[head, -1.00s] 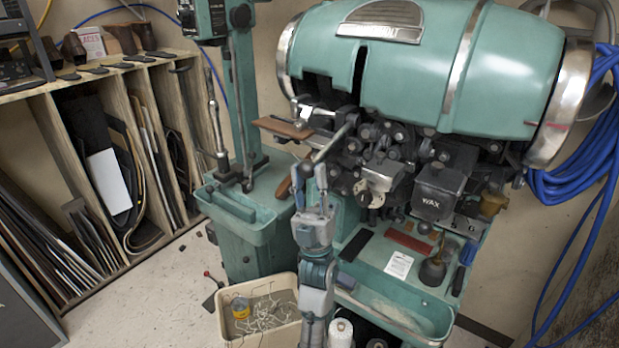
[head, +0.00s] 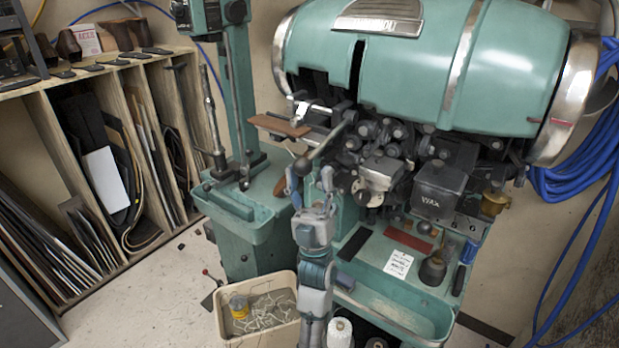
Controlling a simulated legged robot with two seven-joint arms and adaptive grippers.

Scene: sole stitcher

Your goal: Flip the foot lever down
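A grey metal lever (head: 329,141) with a rounded end slants down and left from the front of the green stitching machine. Its rounded end is near the middle of the head view. My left gripper (head: 308,182) comes up from below, with its fingers apart. The lever's rounded end appears between or just above the fingertips; I cannot tell whether they touch. Another small lever with a red knob (head: 206,272) stands low near the floor, left of the bin. My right gripper is not in view.
The green machine drum (head: 420,60) fills the upper right. A black WAX box (head: 440,190) and a green tray (head: 390,308) lie right of my arm. A cream bin (head: 258,338) stands on the floor. A wooden shelf (head: 90,75) stands at left. Blue hose hangs at right.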

